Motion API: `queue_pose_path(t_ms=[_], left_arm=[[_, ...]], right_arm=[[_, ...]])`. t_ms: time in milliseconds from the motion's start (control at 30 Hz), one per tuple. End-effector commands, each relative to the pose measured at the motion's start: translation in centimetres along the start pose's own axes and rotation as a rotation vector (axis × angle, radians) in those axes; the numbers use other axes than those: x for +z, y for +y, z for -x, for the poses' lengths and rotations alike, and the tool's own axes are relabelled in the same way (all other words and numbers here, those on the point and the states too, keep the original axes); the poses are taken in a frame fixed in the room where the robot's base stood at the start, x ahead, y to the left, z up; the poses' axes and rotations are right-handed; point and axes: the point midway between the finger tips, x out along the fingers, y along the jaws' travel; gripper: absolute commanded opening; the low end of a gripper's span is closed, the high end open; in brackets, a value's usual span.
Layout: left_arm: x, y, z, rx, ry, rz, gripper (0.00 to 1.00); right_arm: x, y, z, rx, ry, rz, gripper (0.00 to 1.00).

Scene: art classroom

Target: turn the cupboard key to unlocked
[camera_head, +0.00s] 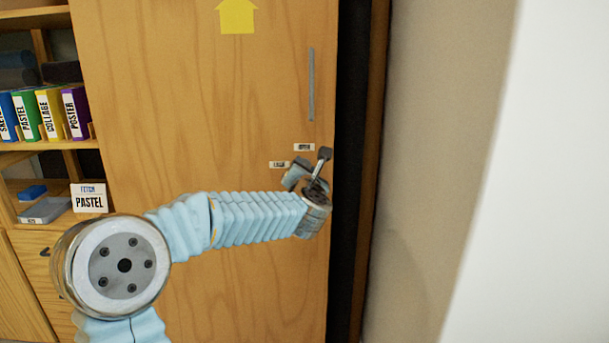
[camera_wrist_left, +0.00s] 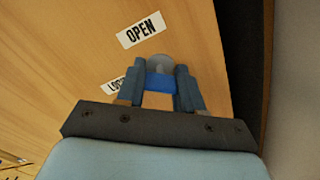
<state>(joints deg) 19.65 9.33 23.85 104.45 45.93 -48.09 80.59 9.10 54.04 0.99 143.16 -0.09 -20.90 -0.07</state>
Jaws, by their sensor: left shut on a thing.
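The wooden cupboard door (camera_head: 200,120) fills the middle of the head view. My left gripper (camera_head: 308,168) is at the door's right edge, just below the small OPEN label (camera_head: 304,147) and beside the LOCK label (camera_head: 279,164). In the left wrist view, its fingers (camera_wrist_left: 160,80) are shut on the blue key (camera_wrist_left: 160,82), with a grey round lock plate (camera_wrist_left: 159,62) just beyond. The OPEN label (camera_wrist_left: 141,29) lies above the fingers there, and the LOCK label (camera_wrist_left: 116,86) is partly hidden by the left finger. I cannot tell the key's exact turn. My right gripper is not in view.
A grey vertical handle (camera_head: 311,84) is on the door above the labels. A dark gap (camera_head: 350,170) and a beige wall (camera_head: 430,150) are to the right. Shelves with coloured boxes (camera_head: 45,114) and a PASTEL card (camera_head: 89,198) stand left. A yellow arrow (camera_head: 237,15) marks the door.

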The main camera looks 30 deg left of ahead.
Motion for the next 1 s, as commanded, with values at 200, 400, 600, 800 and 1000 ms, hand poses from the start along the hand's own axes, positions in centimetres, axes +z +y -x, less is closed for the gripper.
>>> queue_pose_path(t_ms=[200,400,600,800,1000], left_arm=[[0.0,-0.1,0.0,-0.002,0.0,-0.205,0.06],[0.0,0.0,0.0,-0.002,0.001,-0.396,0.06],[0.1,0.0,0.0,-0.002,0.001,-0.581,0.06],[0.1,0.0,0.0,-0.002,0.001,-0.74,0.06],[0.0,0.0,0.0,-0.003,0.001,-0.857,0.06]], right_arm=[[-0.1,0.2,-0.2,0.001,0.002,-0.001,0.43],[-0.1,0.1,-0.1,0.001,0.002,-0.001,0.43],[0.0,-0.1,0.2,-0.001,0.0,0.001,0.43],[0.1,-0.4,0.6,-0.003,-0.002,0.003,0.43],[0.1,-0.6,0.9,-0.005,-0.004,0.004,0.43]])
